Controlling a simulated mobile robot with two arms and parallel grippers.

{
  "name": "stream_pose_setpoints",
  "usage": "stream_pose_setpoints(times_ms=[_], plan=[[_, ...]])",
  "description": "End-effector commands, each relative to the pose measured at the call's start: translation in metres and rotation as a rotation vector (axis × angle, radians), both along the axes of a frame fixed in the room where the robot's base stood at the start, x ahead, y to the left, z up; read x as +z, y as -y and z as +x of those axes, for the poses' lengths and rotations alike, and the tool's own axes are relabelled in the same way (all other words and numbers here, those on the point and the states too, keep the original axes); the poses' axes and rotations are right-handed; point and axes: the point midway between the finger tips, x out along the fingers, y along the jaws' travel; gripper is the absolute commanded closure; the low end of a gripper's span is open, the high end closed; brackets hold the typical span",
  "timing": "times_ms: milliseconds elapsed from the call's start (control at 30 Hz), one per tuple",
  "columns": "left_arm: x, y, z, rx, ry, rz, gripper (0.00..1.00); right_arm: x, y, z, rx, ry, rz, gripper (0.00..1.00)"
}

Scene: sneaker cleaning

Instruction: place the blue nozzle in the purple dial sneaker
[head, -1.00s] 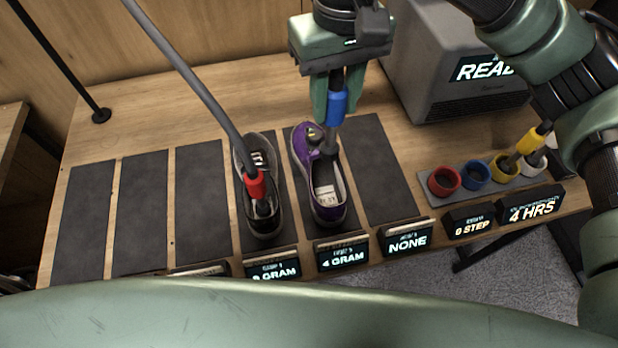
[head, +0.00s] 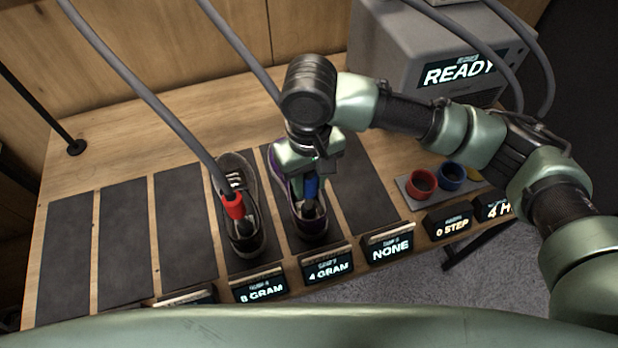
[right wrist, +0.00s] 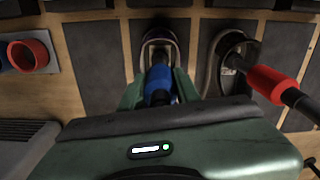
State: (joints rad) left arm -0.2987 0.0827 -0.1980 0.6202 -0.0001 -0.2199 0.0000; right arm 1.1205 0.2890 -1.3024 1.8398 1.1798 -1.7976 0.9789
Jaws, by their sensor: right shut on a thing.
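The purple dial sneaker (head: 279,176) sits on a dark mat behind the 4 GRAM sign, mostly covered by my right gripper in the head view. My right gripper (head: 309,182) is shut on the blue nozzle (head: 311,188), above the sneaker. The nozzle's dark tip points down at the shoe opening. In the right wrist view the blue nozzle (right wrist: 158,84) is between the fingers and its tip overlaps the opening of the purple sneaker (right wrist: 174,42). How deep the tip reaches is hidden. My left gripper is out of view.
A black-grey sneaker (head: 240,215) with a red nozzle (head: 234,206) in it stands close on the left. A red holder (head: 421,183) and a blue holder (head: 451,177) are at the right. A grey READY machine (head: 400,60) stands behind. Mats further left are empty.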

Motion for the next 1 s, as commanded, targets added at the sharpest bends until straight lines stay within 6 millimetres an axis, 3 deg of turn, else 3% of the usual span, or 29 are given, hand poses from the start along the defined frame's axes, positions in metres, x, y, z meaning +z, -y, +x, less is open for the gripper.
stream_pose_setpoints(times_ms=[333, 367, 433, 800, 1000], plan=[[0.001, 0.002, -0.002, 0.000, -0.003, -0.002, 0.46, -0.003, 0.000, 0.000, 0.000, 0.001, 0.000, 1.00], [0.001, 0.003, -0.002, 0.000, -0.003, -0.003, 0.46, -0.004, 0.000, 0.000, 0.000, 0.001, 0.000, 0.65], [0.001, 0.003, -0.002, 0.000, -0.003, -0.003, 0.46, -0.004, 0.000, 0.001, 0.000, 0.002, 0.001, 0.46], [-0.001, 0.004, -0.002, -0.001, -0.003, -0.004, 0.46, -0.002, 0.000, 0.001, 0.001, 0.002, 0.001, 0.46], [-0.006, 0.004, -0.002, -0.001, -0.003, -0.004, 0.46, 0.026, -0.001, 0.001, 0.002, 0.006, 0.004, 0.46]])
